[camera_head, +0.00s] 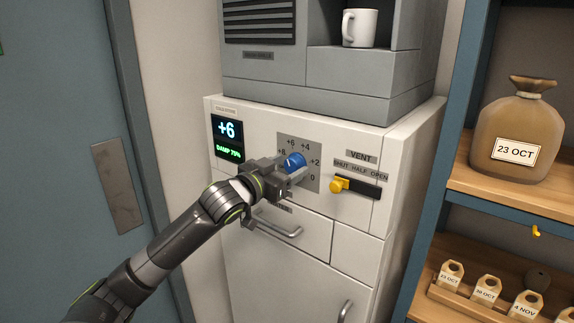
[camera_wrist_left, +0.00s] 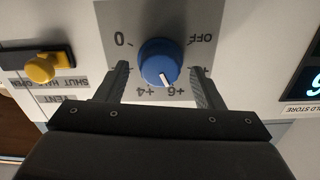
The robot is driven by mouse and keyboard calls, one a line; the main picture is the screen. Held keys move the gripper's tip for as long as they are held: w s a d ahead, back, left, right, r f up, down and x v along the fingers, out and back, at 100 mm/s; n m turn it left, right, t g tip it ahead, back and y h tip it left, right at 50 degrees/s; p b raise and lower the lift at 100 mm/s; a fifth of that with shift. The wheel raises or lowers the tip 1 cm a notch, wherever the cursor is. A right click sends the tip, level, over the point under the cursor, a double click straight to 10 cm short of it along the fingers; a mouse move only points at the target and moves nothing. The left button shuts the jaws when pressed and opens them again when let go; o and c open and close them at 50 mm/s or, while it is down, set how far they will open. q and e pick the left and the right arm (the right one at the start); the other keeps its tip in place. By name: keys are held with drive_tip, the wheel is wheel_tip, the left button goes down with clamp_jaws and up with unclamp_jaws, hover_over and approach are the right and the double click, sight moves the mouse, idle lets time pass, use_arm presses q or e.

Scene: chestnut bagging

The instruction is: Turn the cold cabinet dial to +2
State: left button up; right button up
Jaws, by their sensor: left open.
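The blue cold cabinet dial (camera_head: 294,160) sits on a grey scale plate on the white cabinet front. It also shows in the left wrist view (camera_wrist_left: 160,60), upside down, with its white pointer towards the +6 mark. The display (camera_head: 228,136) beside it reads +6 and DAMP 75%. My left gripper (camera_head: 290,172) is at the dial. In the left wrist view its open fingers (camera_wrist_left: 162,78) stand on either side of the dial's lower part, with a gap at each side. The +2 mark (camera_head: 314,162) is right of the dial. My right gripper is out of view.
A yellow vent slider (camera_head: 337,185) juts out right of the dial. A drawer handle (camera_head: 279,227) is below. A grey machine with a white mug (camera_head: 360,28) stands on top. Shelves with a sack (camera_head: 515,125) and small tagged bags are at the right.

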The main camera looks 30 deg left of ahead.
use_arm(q)
drive_tip(key=shift+w, duration=0.2)
drive_tip(key=c, duration=0.9)
drive_tip(key=shift+c, duration=0.2)
